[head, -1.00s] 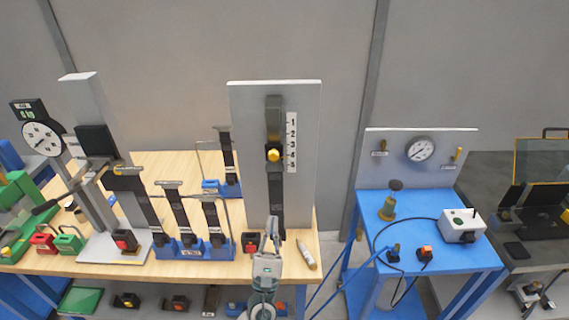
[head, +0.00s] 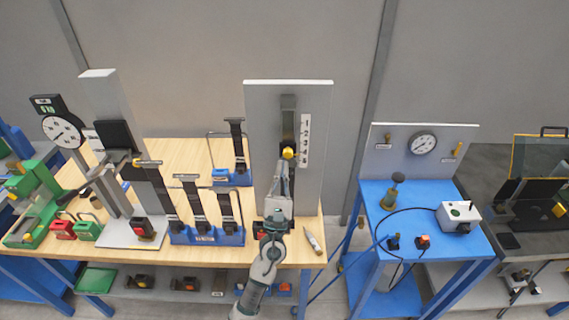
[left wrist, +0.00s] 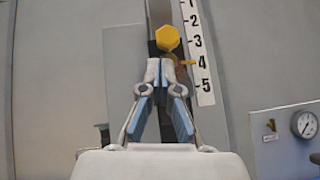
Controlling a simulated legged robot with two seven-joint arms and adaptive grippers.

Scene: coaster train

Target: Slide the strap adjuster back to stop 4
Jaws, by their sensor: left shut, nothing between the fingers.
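The strap adjuster's yellow knob (head: 288,153) sits on the dark vertical strap rail (head: 288,104) of the tall grey panel (head: 262,120). The white number scale (head: 305,138) stands just right of it. In the left wrist view, the knob (left wrist: 168,38) shows above my fingertips, and a small orange pointer (left wrist: 187,62) sits about level with the 4 on the scale (left wrist: 199,55). My left gripper (head: 284,168) is shut and empty, with its tips (left wrist: 160,66) just below the knob. I cannot tell whether they touch it. My right gripper is out of view.
A row of straps on a blue base (head: 205,236) stands left of the panel on the wooden table (head: 180,152). A white marker-like item (head: 313,240) lies right of my arm. A blue table (head: 380,215) with a gauge panel (head: 440,160) stands at right.

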